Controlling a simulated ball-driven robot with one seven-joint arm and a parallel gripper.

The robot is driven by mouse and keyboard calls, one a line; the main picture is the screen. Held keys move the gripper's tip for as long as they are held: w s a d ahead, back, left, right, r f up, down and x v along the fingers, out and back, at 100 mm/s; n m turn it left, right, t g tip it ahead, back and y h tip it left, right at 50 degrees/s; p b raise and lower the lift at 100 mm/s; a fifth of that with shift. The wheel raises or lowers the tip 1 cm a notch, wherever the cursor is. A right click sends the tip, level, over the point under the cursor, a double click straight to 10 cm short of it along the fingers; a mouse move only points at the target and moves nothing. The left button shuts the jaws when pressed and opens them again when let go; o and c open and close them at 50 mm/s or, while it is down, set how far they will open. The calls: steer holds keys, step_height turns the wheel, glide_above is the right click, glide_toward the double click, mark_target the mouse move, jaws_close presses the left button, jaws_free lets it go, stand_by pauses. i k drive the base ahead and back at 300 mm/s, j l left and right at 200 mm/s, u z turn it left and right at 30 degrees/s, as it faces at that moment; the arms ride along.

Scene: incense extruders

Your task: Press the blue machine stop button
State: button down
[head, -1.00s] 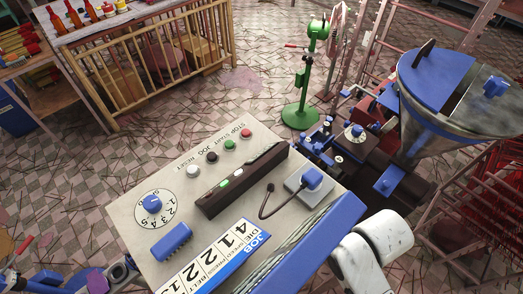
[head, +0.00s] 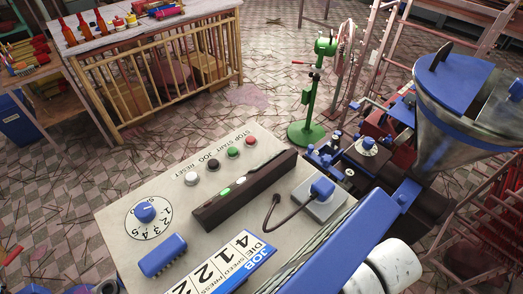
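The control panel (head: 140,189) has a cream, tilted top face and fills the lower middle of the head view. A row of round buttons runs along its far edge: a red button (head: 251,141) at the right end, then a green button (head: 233,153), a dark button (head: 213,165) and a white button (head: 192,180). The printed labels beside them read STOP, START, JOG and RESET, with STOP at the red button's end. No fingertips show, so my gripper is not in view. A white rounded part, apparently my arm, shows at the lower right.
The panel also carries a numbered dial (head: 146,211), a dark raised bar (head: 244,190) and a cabled blue plug (head: 322,188). A hopper machine (head: 440,115) stands at right, a green stand (head: 307,130) behind. A wooden railed table (head: 150,90) is at upper left. Tiled floor lies between.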

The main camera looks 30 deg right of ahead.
mark_target(250, 139)
steer(key=k+l+u, duration=0.15)
steer(key=l, duration=0.25)
steer(key=k+l+u, duration=0.1)
steer(key=l, duration=0.3)
steer(key=k+l+u, duration=0.15)
steer(key=l, duration=0.2)
steer(key=k+l+u, duration=0.1)
steer(key=k+l, duration=0.15)
steer(key=l, duration=0.1)
